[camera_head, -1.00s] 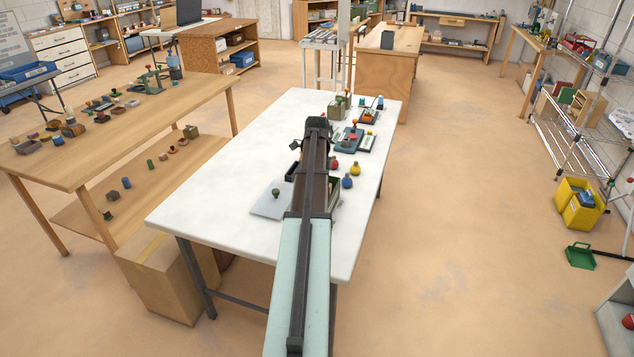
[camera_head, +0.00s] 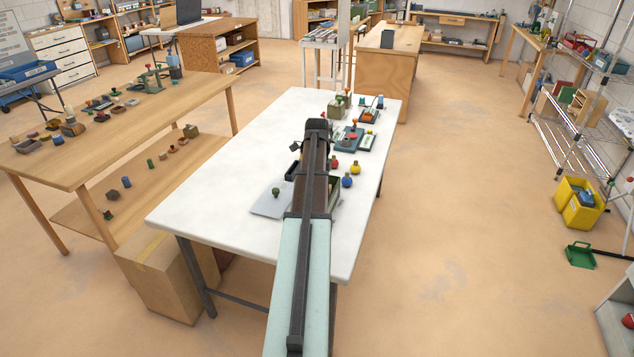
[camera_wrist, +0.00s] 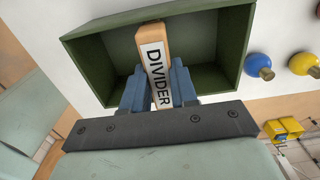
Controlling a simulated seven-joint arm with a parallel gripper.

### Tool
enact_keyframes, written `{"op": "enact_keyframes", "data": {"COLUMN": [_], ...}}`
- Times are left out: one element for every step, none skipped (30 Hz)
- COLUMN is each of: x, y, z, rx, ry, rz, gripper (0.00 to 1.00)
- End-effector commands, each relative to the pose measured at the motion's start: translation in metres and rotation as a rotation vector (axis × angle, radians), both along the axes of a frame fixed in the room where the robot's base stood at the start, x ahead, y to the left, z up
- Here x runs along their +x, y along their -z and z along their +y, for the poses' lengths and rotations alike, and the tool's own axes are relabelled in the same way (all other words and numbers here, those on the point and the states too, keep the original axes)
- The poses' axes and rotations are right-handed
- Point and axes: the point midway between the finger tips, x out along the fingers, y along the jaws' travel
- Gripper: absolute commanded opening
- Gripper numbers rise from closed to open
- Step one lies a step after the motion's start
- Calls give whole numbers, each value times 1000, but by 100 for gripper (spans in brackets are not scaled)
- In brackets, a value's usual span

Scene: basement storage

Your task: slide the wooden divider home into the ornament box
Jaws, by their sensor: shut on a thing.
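The wooden divider (camera_wrist: 150,45), a tan slat with a white label reading DIVIDER, is in the wrist view. My gripper (camera_wrist: 158,85) is shut on it, with one blue finger on each side. The ornament box (camera_wrist: 85,58) is dark green and open, and lies beneath the divider and the fingers. The divider overlaps the box's opening in the middle; how deep it sits, and whether it is in any slot, I cannot tell. In the head view my arm hides the gripper and divider, and only a strip of the box (camera_head: 336,196) shows to the right.
On the white table (camera_head: 210,190) stand a red (camera_head: 334,164), a yellow (camera_head: 355,168) and a blue ornament (camera_head: 347,181), right of the box. A grey sheet (camera_head: 268,205) with a green ornament (camera_head: 276,192) lies left of my arm. The table's front left is clear.

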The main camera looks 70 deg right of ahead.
Motion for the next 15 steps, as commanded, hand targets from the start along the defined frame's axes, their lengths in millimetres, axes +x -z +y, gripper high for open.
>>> {"op": "enact_keyframes", "data": {"x": [0, 0, 0, 0, 0, 0, 0, 0, 0, 0, 0, 0, 0, 0, 0], "y": [1, 2, 2, 3, 4, 4, 5, 6, 6, 7, 7, 8, 9, 9, 10], "z": [0, 0, 0, 0, 0, 0, 0, 0, 0, 0, 0, 0, 0, 0, 0], "rx": [0, 0, 0, 0, 0, 0, 0, 0, 0, 0, 0, 0, 0, 0, 0], "ry": [0, 0, 0, 0, 0, 0, 0, 0, 0, 0, 0, 0, 0, 0, 0], "rz": [0, 0, 0, 0, 0, 0, 0, 0, 0, 0, 0, 0, 0, 0, 0], "gripper": [0, 0, 0, 0, 0, 0, 0, 0, 0, 0, 0, 0, 0, 0, 0]}}
